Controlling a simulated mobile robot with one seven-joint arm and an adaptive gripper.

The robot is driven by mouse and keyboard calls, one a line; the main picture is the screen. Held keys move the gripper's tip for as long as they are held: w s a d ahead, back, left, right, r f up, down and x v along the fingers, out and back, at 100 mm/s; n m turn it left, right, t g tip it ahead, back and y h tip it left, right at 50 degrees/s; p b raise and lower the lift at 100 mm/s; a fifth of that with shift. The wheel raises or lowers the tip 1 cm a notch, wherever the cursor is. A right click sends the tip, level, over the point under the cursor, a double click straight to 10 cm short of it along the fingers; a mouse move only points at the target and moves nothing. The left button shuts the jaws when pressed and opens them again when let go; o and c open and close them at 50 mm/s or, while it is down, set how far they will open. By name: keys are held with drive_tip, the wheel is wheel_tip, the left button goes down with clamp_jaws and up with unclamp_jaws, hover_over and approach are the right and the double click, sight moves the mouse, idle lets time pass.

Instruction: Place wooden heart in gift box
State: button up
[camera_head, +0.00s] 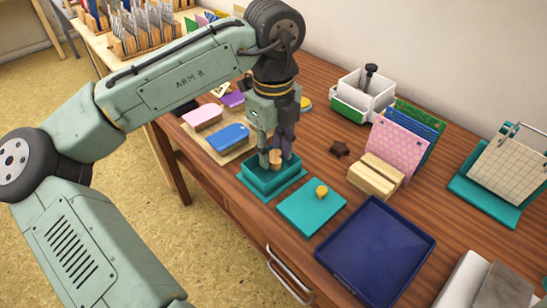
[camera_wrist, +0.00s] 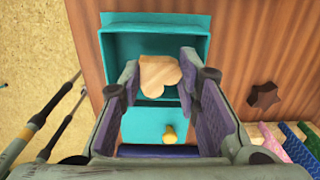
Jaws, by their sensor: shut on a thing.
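The wooden heart (camera_head: 275,158) is a small light-brown piece, held between the fingers of my gripper (camera_head: 276,157). In the wrist view the heart (camera_wrist: 158,74) shows between the two finger pads (camera_wrist: 160,88). The gift box is a teal open box (camera_head: 257,184) near the table's front edge, directly below my gripper. In the wrist view the box (camera_wrist: 120,45) lies behind and under the heart. I cannot tell how far the heart is above the box floor. A teal lid (camera_head: 305,215) with a yellow knob (camera_head: 322,191) lies beside the box.
A dark blue tray (camera_head: 375,250) lies right of the lid. A wooden block (camera_head: 370,180), a dark star (camera_head: 340,148) and upright coloured cards (camera_head: 395,148) stand behind. A board with pink and blue tags (camera_head: 228,138) lies left of the box.

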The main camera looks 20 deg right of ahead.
sight(273, 155)
drive_tip(key=shift+f, duration=1.5)
drive_tip(key=shift+f, duration=0.15)
drive_tip(key=o, duration=0.6)
drive_tip(key=shift+c, duration=0.2)
